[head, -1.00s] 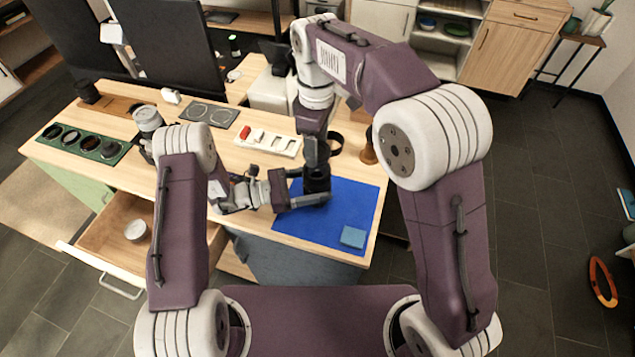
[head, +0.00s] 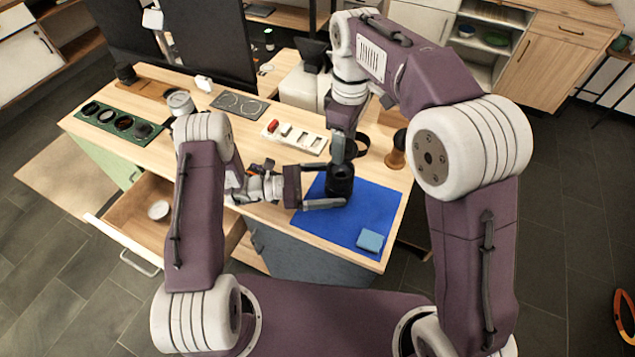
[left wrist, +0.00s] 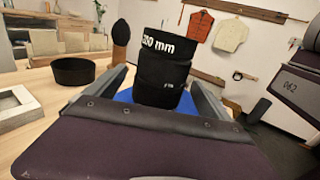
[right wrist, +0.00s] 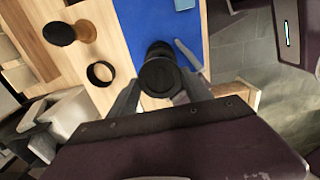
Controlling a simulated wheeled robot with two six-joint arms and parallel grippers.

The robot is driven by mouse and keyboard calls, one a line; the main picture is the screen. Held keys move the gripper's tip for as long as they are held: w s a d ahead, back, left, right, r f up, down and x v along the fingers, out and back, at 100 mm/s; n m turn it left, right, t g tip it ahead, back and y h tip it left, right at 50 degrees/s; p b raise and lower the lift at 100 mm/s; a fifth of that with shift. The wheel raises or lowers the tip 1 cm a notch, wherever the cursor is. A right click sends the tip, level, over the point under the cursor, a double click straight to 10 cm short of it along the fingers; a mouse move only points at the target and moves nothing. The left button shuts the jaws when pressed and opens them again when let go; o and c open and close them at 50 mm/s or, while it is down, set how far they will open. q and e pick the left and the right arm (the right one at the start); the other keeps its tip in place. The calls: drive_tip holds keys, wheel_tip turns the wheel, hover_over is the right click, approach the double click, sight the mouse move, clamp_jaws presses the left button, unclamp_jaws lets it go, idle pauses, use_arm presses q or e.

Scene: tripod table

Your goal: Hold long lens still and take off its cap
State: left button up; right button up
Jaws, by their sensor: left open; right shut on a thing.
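The long lens (head: 341,185) is black and stands upright over the blue mat. It shows with white "mm" lettering in the left wrist view (left wrist: 162,75). My left gripper (head: 334,189) is open, with one finger on either side of the lens body. My right gripper (head: 341,163) comes down from above and is shut on the lens cap (right wrist: 160,76), a dark round disc at the lens top. In the right wrist view its fingers flank the disc. The seam between cap and lens is not clear.
The blue mat (head: 375,212) carries a small blue block (head: 370,240). A black ring (head: 361,145) and a brown stand (head: 396,150) are behind. A white tray (head: 312,143), a green lens tray (head: 98,116) and an open drawer (head: 130,212) lie to the left.

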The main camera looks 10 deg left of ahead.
use_arm(q)
drive_tip(key=v, duration=0.9)
drive_tip(key=shift+a, duration=0.4)
